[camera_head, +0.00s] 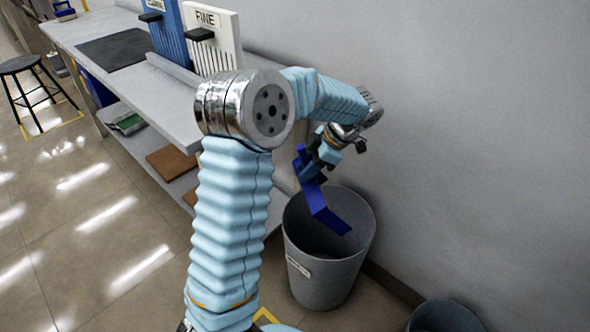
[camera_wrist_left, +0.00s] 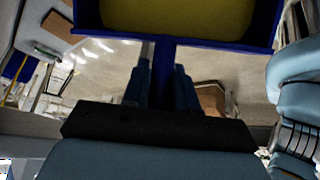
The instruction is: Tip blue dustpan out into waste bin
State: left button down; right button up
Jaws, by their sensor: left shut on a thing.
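The blue dustpan (camera_head: 328,212) hangs over the grey waste bin (camera_head: 325,283) in the head view, tilted with its pan low, near the bin's opening. My left gripper (camera_head: 322,158) is shut on the dustpan's handle, above and behind the bin's rim. In the left wrist view the handle runs between the blue fingers (camera_wrist_left: 158,88) of this gripper to the dustpan (camera_wrist_left: 175,40). A yellow-olive surface shows inside its blue rim; I cannot tell whether it is loose contents. The bin's inside looks dark, and its bottom is not clear. My right gripper is not in view.
A grey bench (camera_head: 168,103) with a lower shelf stands left of the bin. It carries a white unit marked FINE (camera_head: 212,38) and a blue unit (camera_head: 167,35). A wall is close on the right. Another bin (camera_head: 445,317) stands at the bottom right. A stool (camera_head: 30,75) is far left.

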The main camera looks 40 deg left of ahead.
pick_arm(q)
jog(key=w+d+r+g+y, duration=0.3)
jog(key=w+d+g, duration=0.1)
jog(key=w, duration=0.2)
jog(key=shift+w+d+m, duration=0.15)
jog(key=shift+d+m, duration=0.15)
jog(key=shift+d, duration=0.05)
dwell(1.7)
